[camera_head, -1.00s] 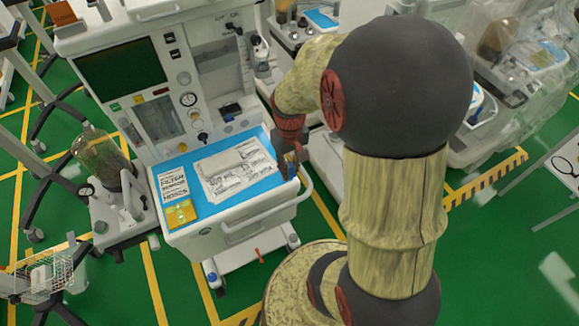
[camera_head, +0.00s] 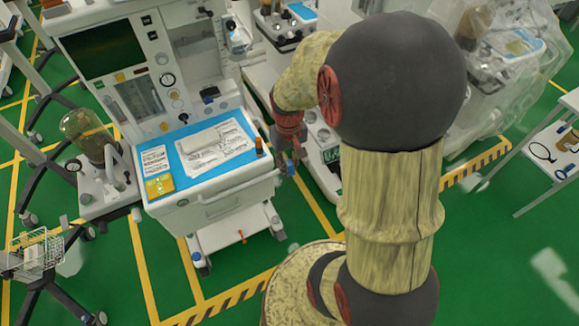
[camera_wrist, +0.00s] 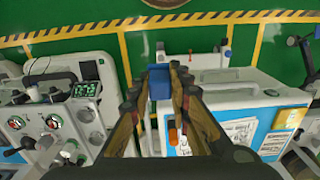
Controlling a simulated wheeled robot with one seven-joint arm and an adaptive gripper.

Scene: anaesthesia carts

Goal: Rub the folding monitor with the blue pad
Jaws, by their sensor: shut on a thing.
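My gripper (camera_head: 290,162) is low beside the right edge of the near cart's blue worktop, clear of it. In the wrist view my gripper (camera_wrist: 159,80) is shut on the blue pad (camera_wrist: 159,84), held between the fingertips. A large dark screen (camera_head: 95,48) faces out on the upper left of the near cart, well away from my gripper. A small display with green readouts (camera_wrist: 88,92) sits on the cart left of my gripper in the wrist view. I cannot tell which of these is the folding monitor.
The blue worktop (camera_head: 200,178) bears papers, a yellow box (camera_head: 159,186) and an orange cylinder (camera_head: 259,147). A second cart (camera_head: 325,190) stands close right of my gripper. A plastic-covered cart (camera_head: 490,110) is at the right. Green floor (camera_head: 310,225) is clear in front.

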